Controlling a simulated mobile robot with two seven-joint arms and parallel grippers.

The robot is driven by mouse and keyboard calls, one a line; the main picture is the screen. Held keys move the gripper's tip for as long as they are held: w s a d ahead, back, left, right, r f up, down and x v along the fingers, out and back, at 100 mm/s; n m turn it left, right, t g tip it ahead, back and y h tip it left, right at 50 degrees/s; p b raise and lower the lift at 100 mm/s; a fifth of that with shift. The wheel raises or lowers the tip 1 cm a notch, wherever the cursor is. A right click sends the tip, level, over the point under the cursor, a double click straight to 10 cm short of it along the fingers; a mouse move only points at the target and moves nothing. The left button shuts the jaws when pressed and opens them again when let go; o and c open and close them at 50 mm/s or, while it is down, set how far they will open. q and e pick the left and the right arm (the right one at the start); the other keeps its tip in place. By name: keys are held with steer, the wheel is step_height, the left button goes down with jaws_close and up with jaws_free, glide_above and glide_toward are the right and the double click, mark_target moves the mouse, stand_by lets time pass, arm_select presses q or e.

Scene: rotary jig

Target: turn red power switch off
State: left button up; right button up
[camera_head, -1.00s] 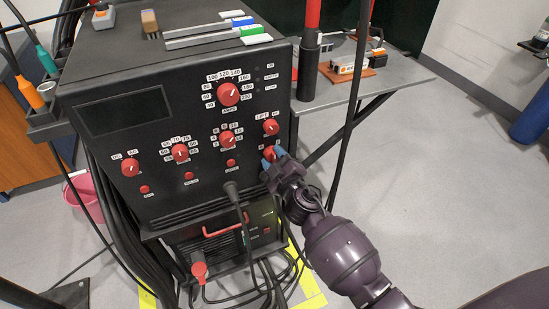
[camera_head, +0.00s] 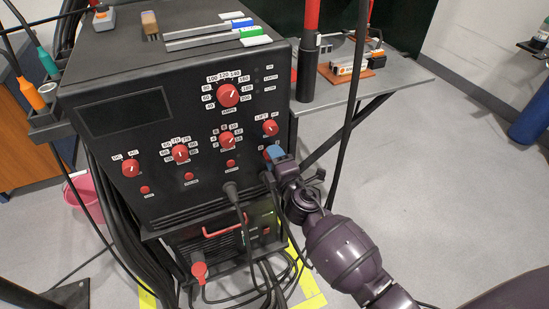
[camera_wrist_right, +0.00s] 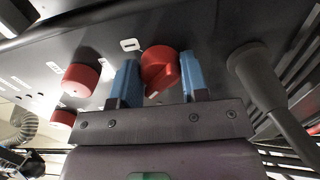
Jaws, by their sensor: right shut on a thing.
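The red power switch, a round knob (camera_wrist_right: 158,68), sits at the lower right of the black machine's front panel (camera_head: 200,195). In the wrist view, the two blue fingertips of my right gripper (camera_wrist_right: 155,82) stand on either side of it, shut on it. In the head view, my right gripper (camera_head: 275,153) covers most of the knob. My left gripper is not in view.
Other red knobs are close by, including one (camera_head: 270,128) just above and the large dial (camera_head: 229,95). A grey table (camera_head: 390,80) stands behind at right.

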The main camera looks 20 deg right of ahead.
stand_by(0.5)
steer(key=o, duration=0.9)
steer(key=shift+s, duration=0.1)
steer(key=s, duration=1)
steer(key=shift+s+d, duration=0.15)
steer(key=shift+s, duration=0.2)
